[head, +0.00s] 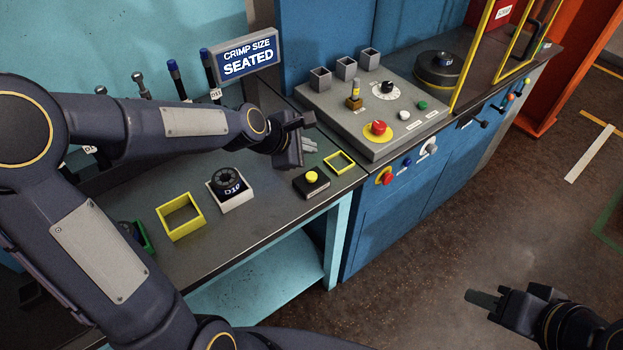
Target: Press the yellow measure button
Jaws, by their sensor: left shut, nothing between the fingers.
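The yellow measure button (312,176) sits on a small black box (312,188) near the front edge of the bench. My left gripper (310,146) is shut and empty, just behind the button box and apart from it. Its fingers point to the right. My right gripper (484,298) is at the lower right over the floor, away from the bench. Its fingers look close together, but I cannot tell whether they are shut. A sign (246,58) at the back reads "CRIMP SIZE SEATED".
A yellow square frame (340,162) lies right of the button box. Left of it are a black die marked D16 (230,184) in a white holder and another yellow frame (181,216). A grey control panel (372,112) with a red knob (378,128) stands to the right.

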